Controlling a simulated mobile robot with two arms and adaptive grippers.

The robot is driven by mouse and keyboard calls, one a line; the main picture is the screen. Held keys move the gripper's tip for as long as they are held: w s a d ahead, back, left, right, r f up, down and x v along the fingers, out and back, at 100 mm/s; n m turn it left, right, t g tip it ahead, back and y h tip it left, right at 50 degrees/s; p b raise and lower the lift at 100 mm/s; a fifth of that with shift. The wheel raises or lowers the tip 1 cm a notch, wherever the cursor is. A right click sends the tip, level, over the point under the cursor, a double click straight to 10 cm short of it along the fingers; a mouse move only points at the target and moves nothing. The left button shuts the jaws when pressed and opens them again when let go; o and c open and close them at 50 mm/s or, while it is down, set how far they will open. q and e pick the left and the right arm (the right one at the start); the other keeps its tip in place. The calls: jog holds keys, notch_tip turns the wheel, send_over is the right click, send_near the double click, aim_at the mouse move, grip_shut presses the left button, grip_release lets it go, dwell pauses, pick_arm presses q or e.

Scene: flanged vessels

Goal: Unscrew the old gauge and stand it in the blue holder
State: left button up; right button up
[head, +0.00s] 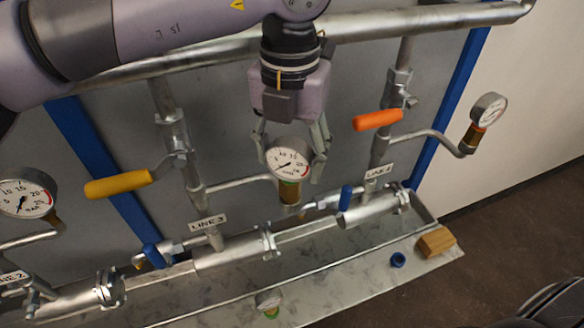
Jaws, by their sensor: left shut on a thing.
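My left gripper (290,165) reaches down from above and is shut on a round white-faced gauge (287,158), one finger on each side of it. The gauge is upright, with a green band below its dial, above a brass fitting at the end of a side pipe near the LINE 3 label. I cannot tell whether its thread is still engaged. A small blue ring-shaped holder (398,260) sits on the metal ledge at the right and looks empty. A smaller-looking gauge with green below its dial (268,299) is at the ledge's front.
Other gauges are at the far left (25,193) and upper right (488,110). A yellow lever (117,184) and an orange lever (378,120) stick out beside the gripped gauge. A wooden block (436,242) lies near the holder. Flanged pipes (235,250) run along the ledge.

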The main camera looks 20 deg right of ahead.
pick_arm(q)
jog(key=shift+w+r, duration=0.1)
jog(key=shift+r, duration=0.2)
